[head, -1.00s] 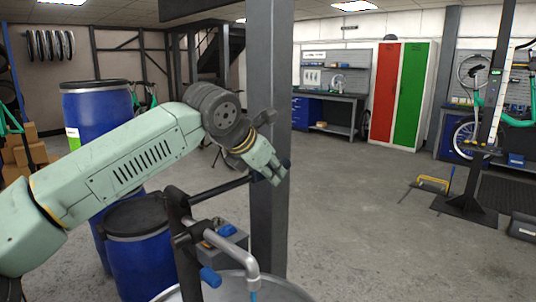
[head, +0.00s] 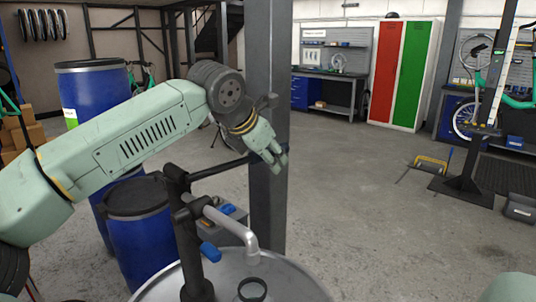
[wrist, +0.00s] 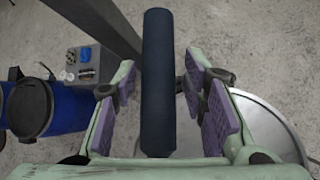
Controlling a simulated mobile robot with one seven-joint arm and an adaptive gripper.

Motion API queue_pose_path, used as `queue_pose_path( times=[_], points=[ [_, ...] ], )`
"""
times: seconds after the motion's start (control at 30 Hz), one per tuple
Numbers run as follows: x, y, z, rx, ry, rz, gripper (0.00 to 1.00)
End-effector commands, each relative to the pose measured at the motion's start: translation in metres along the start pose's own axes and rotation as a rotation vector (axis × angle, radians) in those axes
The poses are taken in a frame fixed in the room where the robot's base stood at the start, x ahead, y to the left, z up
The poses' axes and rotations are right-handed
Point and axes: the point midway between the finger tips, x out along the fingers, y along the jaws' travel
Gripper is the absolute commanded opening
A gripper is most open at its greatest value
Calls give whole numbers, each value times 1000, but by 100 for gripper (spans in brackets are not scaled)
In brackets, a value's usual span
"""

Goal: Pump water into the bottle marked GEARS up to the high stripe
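A dark hand pump (head: 186,240) stands on a grey metal drum (head: 160,290). Its curved grey spout (head: 245,237) points down, and no water shows beneath it. The pump's lever (head: 218,167) reaches right to my gripper (head: 275,160). In the wrist view, the lever's dark blue grip (wrist: 157,85) lies between the fingers of my gripper (wrist: 160,110), with gaps on both sides, so the fingers are open around it. A dark ring (head: 252,290) shows below the spout; I cannot tell whether it is a bottle's mouth. No GEARS mark or stripe is visible.
A dark post (head: 268,215) stands right behind my gripper. Blue barrels (head: 140,245) and a grey box with blue parts (head: 228,215) are beside the drum. A bike stand (head: 465,180) is at right. The floor between is open.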

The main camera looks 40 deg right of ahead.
Motion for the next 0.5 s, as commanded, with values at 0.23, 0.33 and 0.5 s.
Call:
queue_pose_path(
  times=[0.23, 0.33, 0.5],
  points=[
    [-1, 0, 1, 0, -3, 1, 43],
    [-3, 1, 2, 0, -4, 2, 43],
    [-23, 2, 2, -1, -5, 4, 43]
  ],
)
